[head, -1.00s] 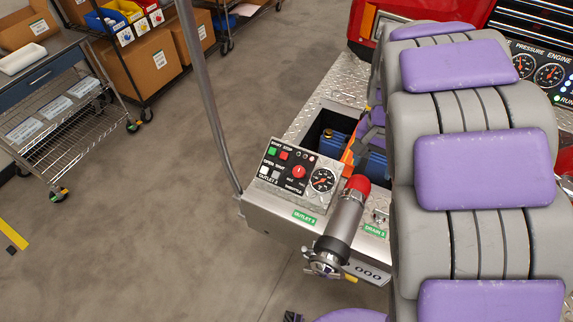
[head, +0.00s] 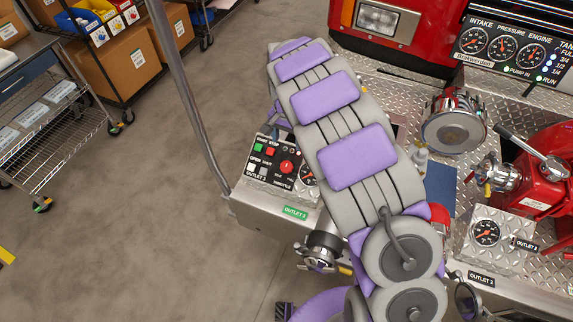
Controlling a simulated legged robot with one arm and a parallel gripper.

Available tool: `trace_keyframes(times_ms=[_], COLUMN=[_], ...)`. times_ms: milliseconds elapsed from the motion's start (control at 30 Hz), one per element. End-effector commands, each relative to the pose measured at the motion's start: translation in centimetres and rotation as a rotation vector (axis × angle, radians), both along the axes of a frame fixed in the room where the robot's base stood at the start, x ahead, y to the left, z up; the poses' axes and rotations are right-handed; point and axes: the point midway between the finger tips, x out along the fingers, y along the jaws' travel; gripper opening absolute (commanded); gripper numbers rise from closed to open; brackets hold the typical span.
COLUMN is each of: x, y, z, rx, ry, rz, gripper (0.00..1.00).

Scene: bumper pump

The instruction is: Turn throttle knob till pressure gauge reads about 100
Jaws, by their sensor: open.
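The control panel (head: 262,178) with small push buttons sits on the silver bumper in the head view. Its red throttle knob (head: 287,166) is visible at the panel's right part, marked THROTTLE below. My grey and purple arm (head: 352,155) runs from the lower right up past the panel. Its far end is beyond the panel, near the top. My gripper's fingers are hidden behind the arm.
A silver outlet valve (head: 320,250) sticks out below the panel. A grey pole (head: 185,95) rises to the left. At right are a second gauge (head: 486,232), red valve fittings (head: 545,170) and the main gauge panel (head: 510,50).

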Motion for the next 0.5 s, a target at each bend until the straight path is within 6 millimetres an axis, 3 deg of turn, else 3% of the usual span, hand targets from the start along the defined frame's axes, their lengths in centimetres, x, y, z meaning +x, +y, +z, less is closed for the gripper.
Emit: trace_keyframes(times_ms=[100,500], x=[-0.1,-0.2], y=[0.2,-0.1], z=[-2.7,-10.4], rx=[-0.001,-0.001], ry=[0.003,0.004], rz=[0.0,0.001], gripper=[0.71,0.71])
